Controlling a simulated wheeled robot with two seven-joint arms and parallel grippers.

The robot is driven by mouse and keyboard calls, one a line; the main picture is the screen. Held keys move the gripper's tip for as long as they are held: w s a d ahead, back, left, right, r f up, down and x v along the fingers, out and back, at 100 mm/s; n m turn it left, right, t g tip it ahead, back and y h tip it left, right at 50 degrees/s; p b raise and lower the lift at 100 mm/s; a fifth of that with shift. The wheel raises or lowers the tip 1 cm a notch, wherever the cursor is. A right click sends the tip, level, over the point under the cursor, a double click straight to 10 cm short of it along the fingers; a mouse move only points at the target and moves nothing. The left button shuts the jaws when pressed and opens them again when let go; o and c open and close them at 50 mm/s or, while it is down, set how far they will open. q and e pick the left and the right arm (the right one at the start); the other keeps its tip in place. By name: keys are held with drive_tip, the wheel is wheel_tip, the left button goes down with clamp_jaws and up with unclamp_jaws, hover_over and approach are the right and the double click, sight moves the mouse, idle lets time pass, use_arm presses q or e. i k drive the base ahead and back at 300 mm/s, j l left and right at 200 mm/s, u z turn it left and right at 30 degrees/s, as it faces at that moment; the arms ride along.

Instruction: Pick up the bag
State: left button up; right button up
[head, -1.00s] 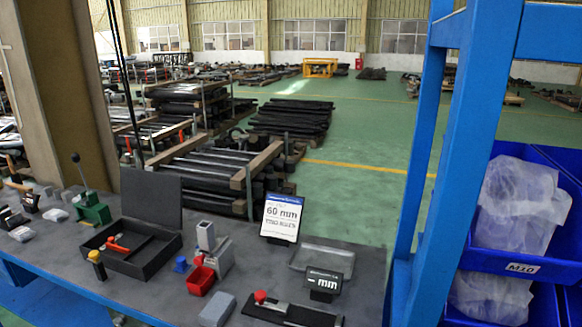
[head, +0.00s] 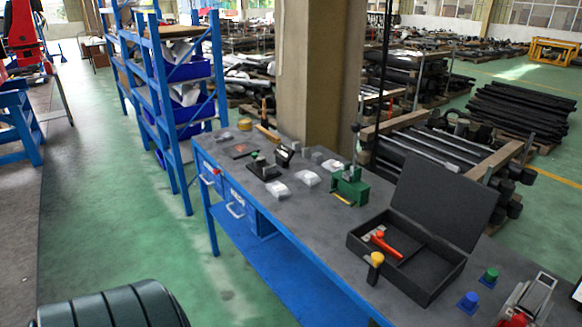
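Whitish plastic bags sit in blue bins on a blue shelf rack (head: 162,100) at upper left in the head view. One bag (head: 180,50) is in the upper bin and another (head: 186,94) in the lower one, both partly hidden by the bins and frame. Neither of my grippers is in view.
The dark-topped workbench (head: 330,225) carries an open black case (head: 420,262), a green tool (head: 349,187) and small parts. A beige column (head: 320,80) stands behind it. Green floor (head: 120,200) left of the bench is clear. A dark ribbed shape (head: 110,305) fills the bottom left.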

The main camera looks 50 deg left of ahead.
sight(308, 177)
drive_tip(key=k+j, duration=0.1)
drive_tip(key=j, duration=0.45)
drive_tip(key=k+j, duration=0.1)
drive_tip(key=j, duration=0.4)
drive_tip(key=k+j, duration=0.15)
drive_tip(key=j, duration=0.4)
drive_tip(key=k+j, duration=0.1)
drive_tip(key=j, duration=0.45)
drive_tip(key=k+j, duration=0.45)
drive_tip(key=j, duration=0.2)
